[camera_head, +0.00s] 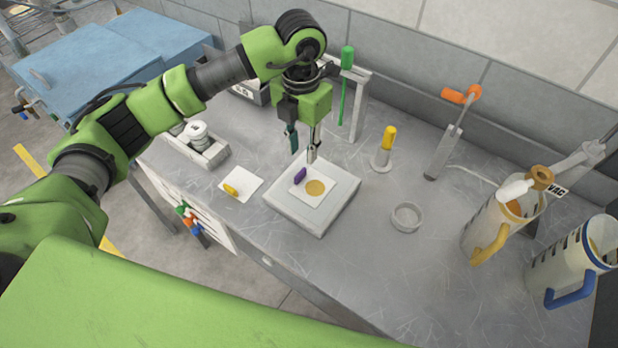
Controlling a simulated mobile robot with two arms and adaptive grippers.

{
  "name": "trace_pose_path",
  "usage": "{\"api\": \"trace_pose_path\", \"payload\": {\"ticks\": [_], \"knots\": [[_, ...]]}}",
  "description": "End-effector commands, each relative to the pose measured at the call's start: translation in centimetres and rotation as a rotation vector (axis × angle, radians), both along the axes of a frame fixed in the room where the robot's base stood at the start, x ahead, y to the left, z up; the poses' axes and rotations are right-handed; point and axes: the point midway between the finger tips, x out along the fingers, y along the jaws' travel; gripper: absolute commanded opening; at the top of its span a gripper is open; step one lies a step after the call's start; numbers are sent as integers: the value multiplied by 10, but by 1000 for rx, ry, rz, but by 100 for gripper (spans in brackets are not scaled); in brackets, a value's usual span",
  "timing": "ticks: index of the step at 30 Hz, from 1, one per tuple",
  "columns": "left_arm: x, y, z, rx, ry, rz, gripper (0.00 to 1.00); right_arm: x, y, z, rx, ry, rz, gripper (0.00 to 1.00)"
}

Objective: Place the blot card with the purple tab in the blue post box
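The blot card with the purple tab (326,189) lies flat on a square pale plate (305,213) on the bench. It is white with a tan round spot, and its purple tab (300,175) stands up at the left edge. My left gripper (302,155) points down just above the tab. Its two fingers are apart, with nothing seen between them. I cannot make out a blue post box for certain. My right gripper is not in view.
A card with a yellow tab (241,185) lies left of the plate. A shallow dish (407,217), a yellow-topped stand (383,157) and two jugs (495,231) are to the right. A green-handled tool (346,75) hangs behind. The front-right bench is clear.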

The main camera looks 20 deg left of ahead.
Motion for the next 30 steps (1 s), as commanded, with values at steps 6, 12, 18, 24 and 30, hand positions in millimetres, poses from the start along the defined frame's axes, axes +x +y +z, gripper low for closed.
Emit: {"api": "trace_pose_path", "payload": {"ticks": [6,12,18,24,30], "knots": [[0,0,-20,-2,0,-1,26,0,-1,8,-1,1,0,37],[-1,1,-38,-2,4,1,26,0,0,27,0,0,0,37],[0,1,-66,-1,3,0,26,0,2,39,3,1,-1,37],[1,1,-74,-4,-1,-2,26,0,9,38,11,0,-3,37],[1,1,-74,-4,-1,-2,0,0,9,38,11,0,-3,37]]}}
